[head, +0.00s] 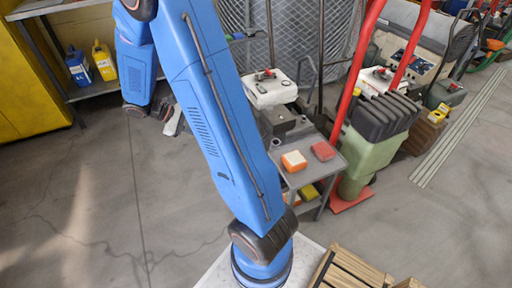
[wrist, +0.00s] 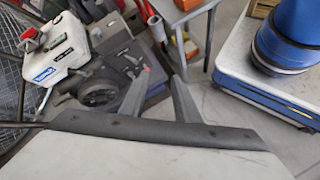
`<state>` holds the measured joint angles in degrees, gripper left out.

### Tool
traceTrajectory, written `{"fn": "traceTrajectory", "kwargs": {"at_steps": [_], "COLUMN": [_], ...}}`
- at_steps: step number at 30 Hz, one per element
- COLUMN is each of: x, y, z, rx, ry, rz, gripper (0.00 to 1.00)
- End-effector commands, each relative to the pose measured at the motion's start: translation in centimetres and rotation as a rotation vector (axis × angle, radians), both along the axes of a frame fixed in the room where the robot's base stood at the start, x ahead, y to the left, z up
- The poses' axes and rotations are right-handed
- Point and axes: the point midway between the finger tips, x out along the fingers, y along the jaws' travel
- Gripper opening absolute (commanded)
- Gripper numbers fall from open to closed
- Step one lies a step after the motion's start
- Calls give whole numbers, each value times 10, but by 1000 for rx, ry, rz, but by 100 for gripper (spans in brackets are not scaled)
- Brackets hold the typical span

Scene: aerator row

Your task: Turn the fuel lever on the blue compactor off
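In the wrist view a machine with a white tank (wrist: 60,48), a blue label and a red cap stands at upper left. Its dark engine (wrist: 97,92) with a round cover sits below. A white-tanked machine (head: 270,92) also shows in the head view, partly behind my arm. I cannot tell which machine is the blue compactor, and no fuel lever can be made out. My gripper (wrist: 158,92) shows its two grey fingers apart with nothing held between them. It points toward the engine area; the gap to it is unclear.
A grey cart (head: 318,172) holds an orange-and-white block (head: 294,161) and a red block (head: 323,151). A green compactor (head: 372,150) with red handles stands right of it. Yellow and blue jugs sit on a shelf (head: 92,88) at left. The left floor is clear.

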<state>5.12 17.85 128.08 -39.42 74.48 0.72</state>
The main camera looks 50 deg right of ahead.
Motion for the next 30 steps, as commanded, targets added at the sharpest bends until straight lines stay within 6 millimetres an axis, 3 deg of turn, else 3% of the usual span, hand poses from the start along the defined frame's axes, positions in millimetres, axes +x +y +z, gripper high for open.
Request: {"fn": "traceTrajectory", "kwargs": {"at_steps": [15,30], "x": [38,55], "y": [-55,-100], "z": [-96,-209], "rx": [-126,-223], "ry": [321,605], "rz": [121,269], "gripper": [29,29]}}
